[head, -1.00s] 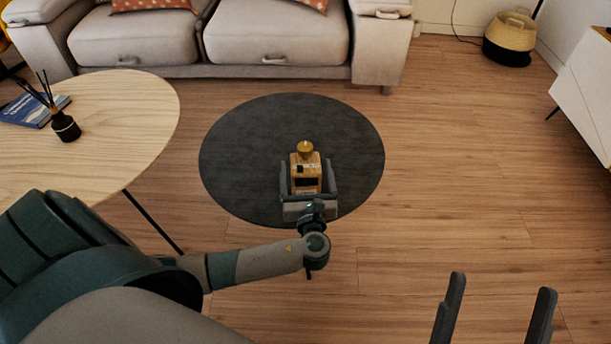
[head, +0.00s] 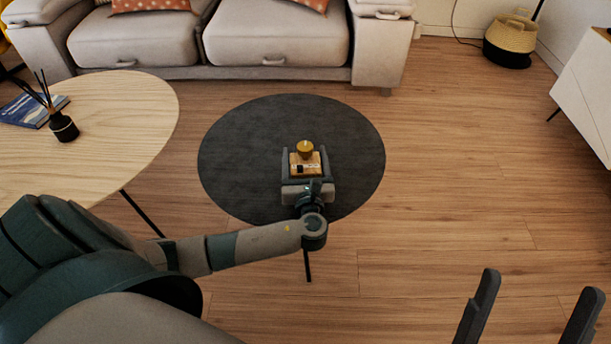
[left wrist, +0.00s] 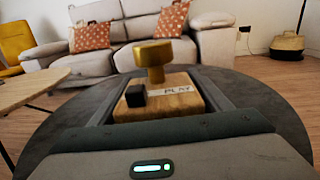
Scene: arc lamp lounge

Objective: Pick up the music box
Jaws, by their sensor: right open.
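The music box (head: 308,167) is a small light-wood block with a round brass knob on top, on the dark round table (head: 240,150). In the left wrist view the music box (left wrist: 185,100) shows a dark square piece and a label reading "PLAY". My left gripper (head: 306,160) has its fingers on either side of the box, with a narrow gap seeming to show beside it. Its palm hides the box's lower near side. My right gripper (head: 535,290) is open and empty at the lower right, away from the table.
A pale wooden table (head: 110,120) on the left holds a reed diffuser (head: 63,127) and a blue book (head: 30,110). A grey sofa (head: 270,35) stands behind. A basket (head: 508,40) and a white cabinet (head: 585,85) are at the right. The floor to the right is clear.

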